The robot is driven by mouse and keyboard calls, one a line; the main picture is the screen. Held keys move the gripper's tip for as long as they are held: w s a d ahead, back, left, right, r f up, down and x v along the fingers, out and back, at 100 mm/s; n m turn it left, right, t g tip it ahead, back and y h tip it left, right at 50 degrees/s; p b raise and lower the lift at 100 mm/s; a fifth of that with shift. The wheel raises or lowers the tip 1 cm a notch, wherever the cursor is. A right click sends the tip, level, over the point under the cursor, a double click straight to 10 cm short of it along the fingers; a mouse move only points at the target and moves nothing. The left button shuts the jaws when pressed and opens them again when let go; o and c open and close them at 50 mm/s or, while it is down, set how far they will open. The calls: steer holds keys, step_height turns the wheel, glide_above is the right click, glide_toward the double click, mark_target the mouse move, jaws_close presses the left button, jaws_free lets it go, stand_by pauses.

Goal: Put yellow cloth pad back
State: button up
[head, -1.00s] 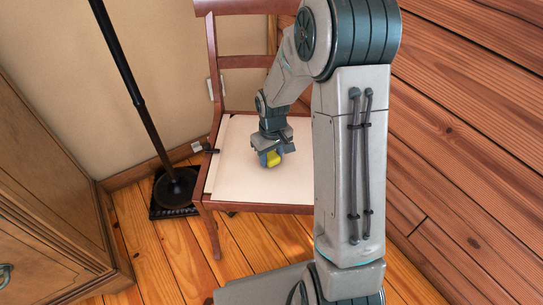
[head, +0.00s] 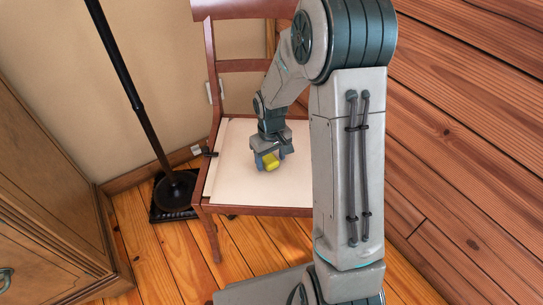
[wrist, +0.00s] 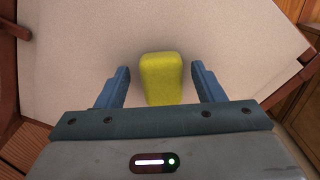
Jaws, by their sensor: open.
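The yellow cloth pad (head: 270,161) is a small block with rounded edges. It lies on the pale seat (head: 235,182) of a wooden chair. In the wrist view the pad (wrist: 162,78) sits between the two blue fingers of my gripper (wrist: 160,88), with a gap on each side. My gripper (head: 270,160) is open and low over the seat, and its fingers do not touch the pad.
The chair's backrest (head: 241,66) rises behind the seat. A black pole on a square base (head: 176,190) stands left of the chair. A wooden cabinet (head: 45,200) is at the far left.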

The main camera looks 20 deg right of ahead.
mark_target(271, 160)
step_height(271, 160, up, 11)
steer(key=p, duration=0.4)
steer(key=s+r+m, duration=0.1)
steer(key=s+r, duration=0.3)
steer(key=s, duration=0.6)
steer(key=s+r+m, duration=0.2)
steer(key=s+r, duration=0.2)
steer(key=s, duration=0.5)
steer(key=shift+s+a+r+t, duration=0.4)
steer(key=shift+a, duration=0.05)
steer(key=shift+w+f, duration=0.1)
steer(key=shift+w, duration=0.2)
